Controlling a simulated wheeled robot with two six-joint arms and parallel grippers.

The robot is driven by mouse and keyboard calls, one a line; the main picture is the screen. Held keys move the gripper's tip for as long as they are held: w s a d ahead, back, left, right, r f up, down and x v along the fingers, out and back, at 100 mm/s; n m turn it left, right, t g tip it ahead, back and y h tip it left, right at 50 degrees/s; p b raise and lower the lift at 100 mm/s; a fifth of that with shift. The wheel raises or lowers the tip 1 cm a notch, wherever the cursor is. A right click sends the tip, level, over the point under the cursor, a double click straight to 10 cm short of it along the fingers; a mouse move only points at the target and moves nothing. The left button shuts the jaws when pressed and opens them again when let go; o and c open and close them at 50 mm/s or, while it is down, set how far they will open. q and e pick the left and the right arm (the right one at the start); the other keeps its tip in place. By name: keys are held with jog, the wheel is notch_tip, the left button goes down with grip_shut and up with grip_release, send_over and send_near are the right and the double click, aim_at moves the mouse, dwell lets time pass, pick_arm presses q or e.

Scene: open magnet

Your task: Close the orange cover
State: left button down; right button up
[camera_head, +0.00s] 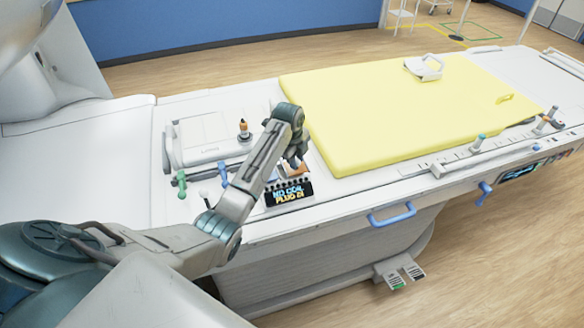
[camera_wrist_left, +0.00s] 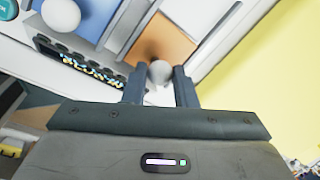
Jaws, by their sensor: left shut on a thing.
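The orange cover (camera_head: 297,171) is on the white table beside the yellow pad, mostly hidden by my left gripper (camera_head: 295,160) in the head view. In the left wrist view the orange cover (camera_wrist_left: 166,40) shows as a flat brown-orange panel with a round pale knob (camera_wrist_left: 160,71) at its near edge. The left gripper's two dark fingers are on either side of this knob and shut on it. How far the cover is open I cannot tell. My right gripper is not in view.
A black sign (camera_head: 289,194) with lettering stands just in front of the cover. The yellow pad (camera_head: 390,115) lies to the right. Green and blue handles (camera_head: 223,174) and a white panel (camera_head: 207,137) are to the left. A blue rail handle (camera_head: 392,214) is on the table's front side.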

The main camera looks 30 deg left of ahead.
aim_at(293, 174)
pick_arm(q)
jog(key=shift+d+f, duration=0.1)
jog(key=shift+f, duration=0.05)
jog(key=c, duration=1.3)
grip_release()
jog(key=shift+s, duration=0.1)
jog(key=shift+o, duration=0.6)
jog(key=shift+r, duration=0.45)
notch_tip(293, 174, up, 10)
jog(key=s+b, duration=0.2)
jog(key=b, duration=0.1)
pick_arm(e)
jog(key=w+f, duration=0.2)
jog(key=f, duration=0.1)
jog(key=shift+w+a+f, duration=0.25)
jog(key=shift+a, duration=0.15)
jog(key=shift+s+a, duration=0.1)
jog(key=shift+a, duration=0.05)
